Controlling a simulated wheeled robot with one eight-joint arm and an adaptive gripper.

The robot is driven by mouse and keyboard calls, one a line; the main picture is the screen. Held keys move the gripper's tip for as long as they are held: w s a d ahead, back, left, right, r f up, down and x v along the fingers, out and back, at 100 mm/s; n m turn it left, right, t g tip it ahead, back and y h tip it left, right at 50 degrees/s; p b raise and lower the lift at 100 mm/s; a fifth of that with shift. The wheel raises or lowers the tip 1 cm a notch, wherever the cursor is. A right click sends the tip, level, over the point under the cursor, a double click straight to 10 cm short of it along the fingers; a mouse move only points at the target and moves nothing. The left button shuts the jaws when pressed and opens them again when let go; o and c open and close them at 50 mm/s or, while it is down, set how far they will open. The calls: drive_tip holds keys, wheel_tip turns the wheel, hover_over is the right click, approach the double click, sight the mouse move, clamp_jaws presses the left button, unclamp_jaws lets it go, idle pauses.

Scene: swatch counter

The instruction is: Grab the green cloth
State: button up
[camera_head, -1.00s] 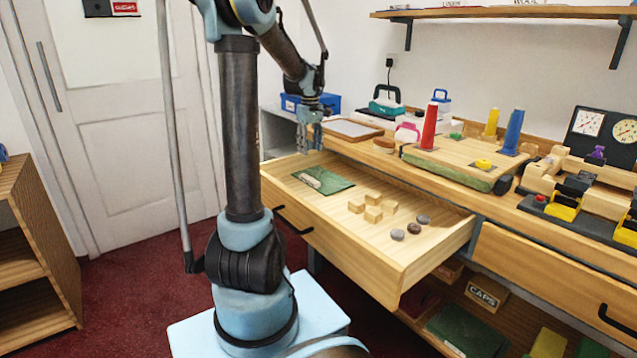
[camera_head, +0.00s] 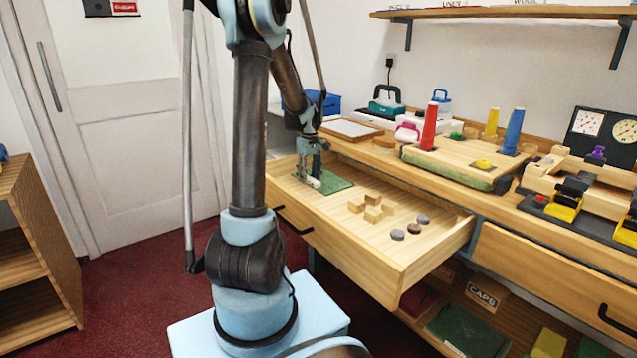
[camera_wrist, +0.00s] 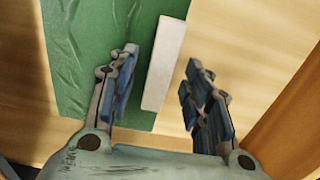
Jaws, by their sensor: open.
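The green cloth (camera_head: 335,182) lies flat on the floor of the open drawer, near its left end. In the wrist view the cloth (camera_wrist: 85,60) fills the left part of the picture. A pale white block (camera_wrist: 164,65) lies along the cloth's edge and shows between my fingers. My gripper (camera_head: 313,180) is over the cloth, pointing down, and hides part of it in the head view. In the wrist view my gripper (camera_wrist: 160,95) is open, its left finger over the cloth and its right finger over bare wood. I cannot tell whether the fingertips touch anything.
Several small wooden cubes (camera_head: 373,207) and grey and brown stones (camera_head: 413,228) lie in the drawer (camera_head: 350,250) to the right of the cloth. The drawer walls stand up around it. The counter above holds a red cone (camera_head: 429,128) and a blue one (camera_head: 513,133).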

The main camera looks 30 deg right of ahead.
drive_tip(key=shift+f, duration=0.4)
clamp_jaws()
drive_tip(key=shift+r, duration=0.1)
